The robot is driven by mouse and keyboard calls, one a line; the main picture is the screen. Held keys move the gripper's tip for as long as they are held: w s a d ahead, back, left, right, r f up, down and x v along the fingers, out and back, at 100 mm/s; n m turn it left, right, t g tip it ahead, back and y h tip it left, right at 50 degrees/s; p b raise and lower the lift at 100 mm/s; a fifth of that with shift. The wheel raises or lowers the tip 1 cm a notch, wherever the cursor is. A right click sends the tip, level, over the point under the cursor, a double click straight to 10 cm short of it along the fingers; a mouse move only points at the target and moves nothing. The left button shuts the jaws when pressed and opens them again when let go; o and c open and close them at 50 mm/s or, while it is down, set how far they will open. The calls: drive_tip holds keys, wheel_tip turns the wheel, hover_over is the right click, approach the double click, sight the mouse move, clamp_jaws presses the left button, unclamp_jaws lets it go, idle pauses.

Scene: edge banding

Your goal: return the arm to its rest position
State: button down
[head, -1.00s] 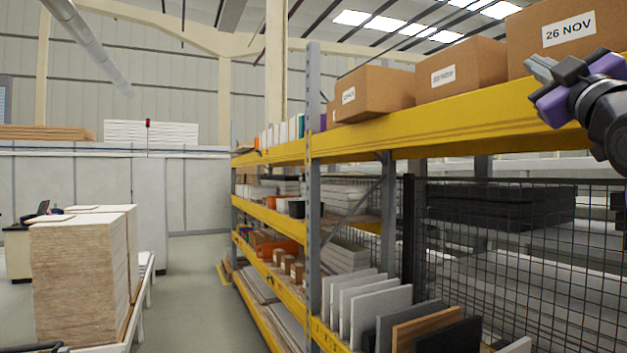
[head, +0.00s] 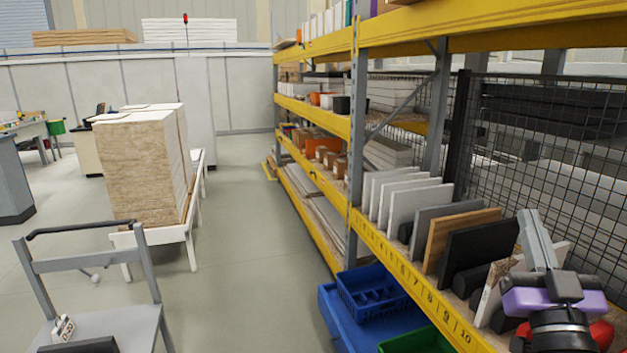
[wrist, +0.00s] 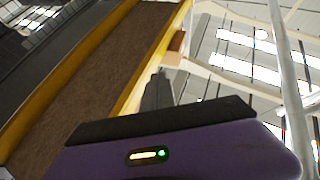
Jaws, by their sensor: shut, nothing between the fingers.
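My gripper (head: 537,240) is at the lower right of the head view, with grey fingers, a dark body and a purple band. Its fingers are together, point upward and hold nothing. It stands in front of the lower rack shelf with the upright panels, and hides part of them. Whether it touches them cannot be told. In the wrist view the dark fingers (wrist: 157,92) point up past the underside of a shelf (wrist: 85,75) with yellow edges, toward the bright roof.
The yellow rack beam (head: 400,283) with numbers runs close by my gripper. Blue crates (head: 335,318) and a green bin (head: 418,343) sit below it. A grey cart (head: 100,325) is at lower left, a board stack (head: 140,165) behind it. The aisle floor (head: 240,250) is clear.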

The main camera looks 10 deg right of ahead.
drive_tip(key=s+a+f+g+y, duration=0.1)
drive_tip(key=s+a+f+y, duration=0.1)
drive_tip(key=s+a+f, duration=0.5)
drive_tip(key=s+a+f+g+y, duration=0.1)
drive_tip(key=s+a+f, duration=0.3)
drive_tip(key=f, duration=0.5)
drive_tip(key=s+a+f+n+g+y, duration=0.1)
drive_tip(key=s+a+f+g+y, duration=0.1)
drive_tip(key=s+f, duration=0.3)
drive_tip(key=s+a+f+n+g+y+b, duration=0.1)
drive_tip(key=s+a+f+y, duration=0.1)
drive_tip(key=s+a+f, duration=0.3)
drive_tip(key=s+a+f+n+g+y, duration=0.1)
drive_tip(key=s+a+f+g+y, duration=0.1)
drive_tip(key=s, duration=0.9)
wheel_tip(320, 180, down, 3)
drive_tip(key=shift+s+a+r+n+g+y, duration=0.1)
drive_tip(key=shift+s+a+n+g+y, duration=0.25)
drive_tip(key=shift+a, duration=0.45)
